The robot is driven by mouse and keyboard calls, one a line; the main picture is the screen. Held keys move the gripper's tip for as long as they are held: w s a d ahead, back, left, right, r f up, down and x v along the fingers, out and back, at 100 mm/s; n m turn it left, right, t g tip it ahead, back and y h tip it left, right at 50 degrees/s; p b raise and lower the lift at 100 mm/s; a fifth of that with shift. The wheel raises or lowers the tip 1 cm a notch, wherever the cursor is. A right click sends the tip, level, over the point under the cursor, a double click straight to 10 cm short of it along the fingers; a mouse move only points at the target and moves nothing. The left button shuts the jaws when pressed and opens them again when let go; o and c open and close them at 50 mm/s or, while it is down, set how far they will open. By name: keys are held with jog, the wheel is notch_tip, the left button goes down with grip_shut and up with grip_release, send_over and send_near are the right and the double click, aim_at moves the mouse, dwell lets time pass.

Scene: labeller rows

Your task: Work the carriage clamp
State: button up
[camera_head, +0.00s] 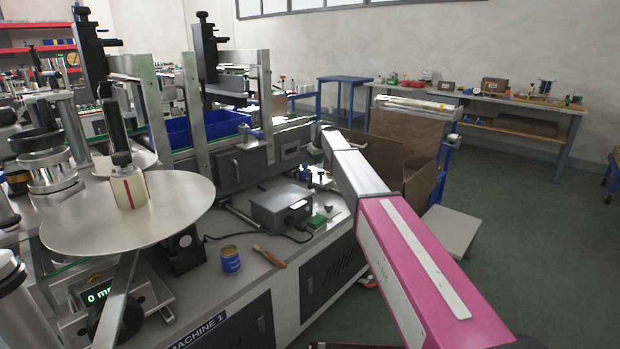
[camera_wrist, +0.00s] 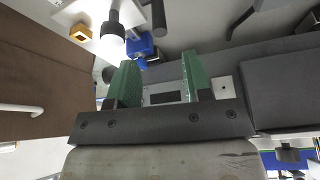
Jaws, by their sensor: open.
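In the wrist view my gripper (camera_wrist: 161,72) is open, with its two green-padded fingers apart and nothing held between them. A blue block (camera_wrist: 141,46) lies just beyond the left finger, and a black knob with a white end (camera_wrist: 112,30) stands beside it. A small yellow block (camera_wrist: 81,33) is further left. No label marks the carriage clamp, and I cannot tell which of these parts it is. In the head view my pink and white arm reaches to the machine's far end, and the gripper is hidden there. Small blue and yellow fittings (camera_head: 304,173) show near it.
A grey box (camera_head: 281,206) with a cable sits on the machine top. A yellow-blue tin (camera_head: 230,260) and a wooden-handled tool (camera_head: 269,257) lie near the front edge. A large round plate (camera_head: 128,212) stands at left. A brown carton (camera_head: 402,140) is beyond the arm.

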aim_at(310, 176)
jog(key=x, duration=1)
jog(key=shift+f, duration=0.2)
jog(key=shift+d, duration=0.1)
grip_shut()
